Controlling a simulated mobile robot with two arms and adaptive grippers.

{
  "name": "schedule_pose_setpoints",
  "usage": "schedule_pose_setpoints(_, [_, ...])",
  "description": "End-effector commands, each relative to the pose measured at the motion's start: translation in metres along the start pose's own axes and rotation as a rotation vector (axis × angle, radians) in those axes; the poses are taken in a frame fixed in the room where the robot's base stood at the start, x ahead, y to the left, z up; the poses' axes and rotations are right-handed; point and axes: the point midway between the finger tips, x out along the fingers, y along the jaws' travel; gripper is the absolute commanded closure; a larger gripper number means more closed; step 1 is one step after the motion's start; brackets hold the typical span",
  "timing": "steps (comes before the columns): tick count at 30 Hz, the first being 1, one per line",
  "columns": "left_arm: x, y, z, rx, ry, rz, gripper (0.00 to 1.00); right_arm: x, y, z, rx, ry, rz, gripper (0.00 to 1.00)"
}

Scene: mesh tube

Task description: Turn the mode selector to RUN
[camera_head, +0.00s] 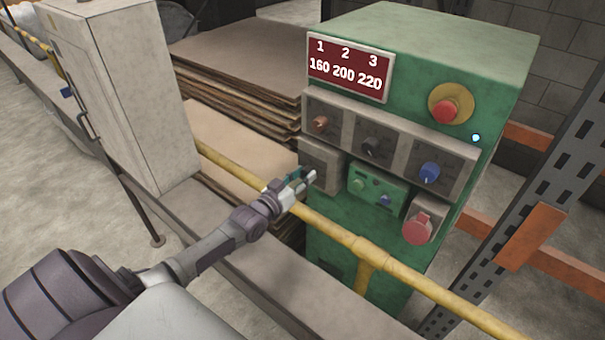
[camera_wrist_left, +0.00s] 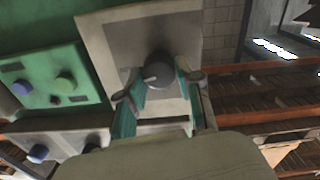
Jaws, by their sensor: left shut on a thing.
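A dark round knob (camera_wrist_left: 158,70) with a pale pointer mark sits on a square grey plate (camera_wrist_left: 103,35) in the left wrist view. No RUN label is readable, so I cannot confirm by text that it is the mode selector. My left gripper (camera_head: 306,179) is at the grey box (camera_head: 322,158) on the lower left of the green cabinet's front. In the left wrist view, its teal-lined fingers are on either side of the knob, shut on it. The knob is hidden behind the gripper in the head view. My right gripper is not in view.
The green cabinet (camera_head: 440,70) carries a panel of three knobs (camera_head: 372,144), a green button box (camera_head: 376,188), a red stop button (camera_head: 446,110) and a red round part (camera_head: 417,229). A yellow rail (camera_head: 420,281) runs in front. A pale cabinet (camera_head: 125,90) stands left.

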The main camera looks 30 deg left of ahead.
Motion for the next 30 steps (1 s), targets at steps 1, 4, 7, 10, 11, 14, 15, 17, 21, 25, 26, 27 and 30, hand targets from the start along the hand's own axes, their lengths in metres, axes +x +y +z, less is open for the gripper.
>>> schedule_pose_setpoints(1, [-0.0001, 0.0001, -0.0003, 0.027, -0.002, -0.001, 1.00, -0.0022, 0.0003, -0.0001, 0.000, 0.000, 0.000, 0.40])
schedule_pose_setpoints(4, [-0.0001, 0.0002, 0.0001, 0.082, -0.002, -0.001, 1.00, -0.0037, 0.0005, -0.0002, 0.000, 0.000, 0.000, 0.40])
schedule_pose_setpoints(7, [-0.0002, 0.0003, 0.0002, 0.124, -0.002, 0.000, 1.00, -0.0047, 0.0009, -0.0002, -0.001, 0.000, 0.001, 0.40])
schedule_pose_setpoints(10, [-0.0002, 0.0003, 0.0003, 0.152, -0.001, 0.000, 1.00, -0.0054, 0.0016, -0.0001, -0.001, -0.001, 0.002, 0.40])
schedule_pose_setpoints(11, [-0.0002, 0.0004, 0.0003, 0.159, -0.001, 0.000, 1.00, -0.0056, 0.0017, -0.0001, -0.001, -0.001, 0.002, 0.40])
schedule_pose_setpoints(14, [-0.0002, 0.0004, 0.0005, 0.174, -0.001, 0.000, 1.00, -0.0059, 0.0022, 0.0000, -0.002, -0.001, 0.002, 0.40])
schedule_pose_setpoints(15, [-0.0002, 0.0004, 0.0005, 0.178, -0.001, 0.000, 1.00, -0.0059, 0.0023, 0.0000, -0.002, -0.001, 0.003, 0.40])
schedule_pose_setpoints(17, [-0.0002, 0.0004, 0.0006, 0.182, -0.001, 0.000, 1.00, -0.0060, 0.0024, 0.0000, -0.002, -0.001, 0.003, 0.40])
schedule_pose_setpoints(21, [-0.0002, 0.0003, 0.0007, 0.185, -0.001, 0.000, 1.00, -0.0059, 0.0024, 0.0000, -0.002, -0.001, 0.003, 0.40])
schedule_pose_setpoints(25, [-0.0002, 0.0003, 0.0007, 0.184, -0.001, 0.000, 1.00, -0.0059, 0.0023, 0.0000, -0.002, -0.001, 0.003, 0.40])
schedule_pose_setpoints(26, [-0.0002, 0.0003, 0.0007, 0.184, -0.001, 0.000, 1.00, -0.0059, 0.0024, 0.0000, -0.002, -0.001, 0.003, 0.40])
schedule_pose_setpoints(27, [-0.0002, 0.0003, 0.0007, 0.184, -0.001, 0.000, 1.00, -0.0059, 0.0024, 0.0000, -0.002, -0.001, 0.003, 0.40])
schedule_pose_setpoints(30, [-0.0002, 0.0003, 0.0006, 0.184, -0.001, 0.000, 0.48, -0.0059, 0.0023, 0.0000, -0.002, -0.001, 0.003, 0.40])
